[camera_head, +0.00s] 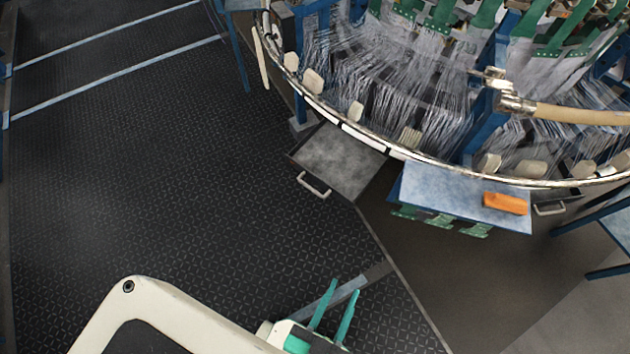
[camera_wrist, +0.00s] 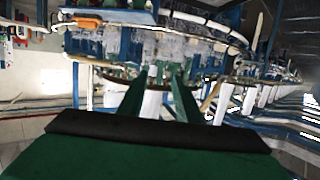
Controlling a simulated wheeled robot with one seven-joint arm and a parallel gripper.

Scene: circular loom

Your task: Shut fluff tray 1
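A grey fluff tray (camera_head: 338,161) sticks out from under the loom's round rim, left of centre in the head view. Its pale handle (camera_head: 314,190) is on its front edge, towards the lower left. A second tray handle (camera_head: 550,210) shows at the right, below the rim; most of that tray is hidden. No number is readable on either. My gripper (camera_head: 346,286) is at the bottom of the head view, well apart from the extended tray, with two green fingers spread and nothing between them. The wrist view also shows its fingers (camera_wrist: 160,73) apart; I cannot make out a tray there.
The circular loom's rim (camera_head: 395,150) curves above the trays. A blue-edged shelf (camera_head: 440,192) with an orange object (camera_head: 506,203) juts out right of the extended tray. Dark patterned floor (camera_head: 150,180) is clear to the left. A blue frame (camera_head: 605,212) stands at the right edge.

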